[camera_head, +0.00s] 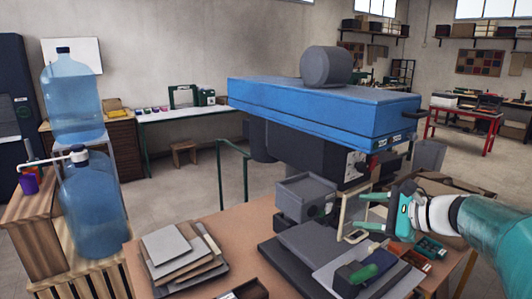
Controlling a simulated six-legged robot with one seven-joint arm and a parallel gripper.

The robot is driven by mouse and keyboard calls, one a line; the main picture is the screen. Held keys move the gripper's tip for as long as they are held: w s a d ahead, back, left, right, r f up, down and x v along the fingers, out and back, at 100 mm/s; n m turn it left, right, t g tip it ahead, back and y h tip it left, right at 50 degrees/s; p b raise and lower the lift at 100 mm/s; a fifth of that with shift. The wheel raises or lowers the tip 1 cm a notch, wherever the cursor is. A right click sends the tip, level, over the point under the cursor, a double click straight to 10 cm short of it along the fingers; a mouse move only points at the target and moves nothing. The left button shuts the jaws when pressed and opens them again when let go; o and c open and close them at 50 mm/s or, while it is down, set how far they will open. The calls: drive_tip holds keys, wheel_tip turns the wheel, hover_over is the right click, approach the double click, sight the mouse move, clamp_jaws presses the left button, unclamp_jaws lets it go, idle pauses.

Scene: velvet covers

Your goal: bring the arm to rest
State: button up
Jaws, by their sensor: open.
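My gripper (362,211), teal and white, is at the right of the picture, at the end of my teal arm, which comes in from the right edge. Its two fingers point left and are spread apart, with nothing between them. It appears over the right part of the brown workbench (235,222), in front of a pale upright frame. I cannot tell its exact height above the bench.
A big blue machine (310,100) with a grey cylinder on top stands behind the bench. A grey box (304,199) and stacked grey and brown sheets (170,243) are on the bench. Two blue water bottles (72,98) stand at the left. Open floor shows beyond.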

drive_tip(key=s+a+f+n+g+h, duration=0.45)
drive_tip(key=s+a+n, duration=0.35)
drive_tip(key=s+a, duration=0.25)
drive_tip(key=s+d+f+n+h, duration=0.1)
drive_tip(key=s+f+n+h, duration=0.1)
drive_tip(key=s+n, duration=0.3)
drive_tip(key=s+d+f+n+h, duration=0.1)
drive_tip(key=s+f+n+h, duration=0.2)
drive_tip(key=s+n, duration=0.2)
drive_tip(key=s, duration=0.3)
drive_tip(key=shift+s+f+n, duration=0.15)
drive_tip(key=shift+s+n, duration=0.1)
drive_tip(key=shift+n, duration=0.05)
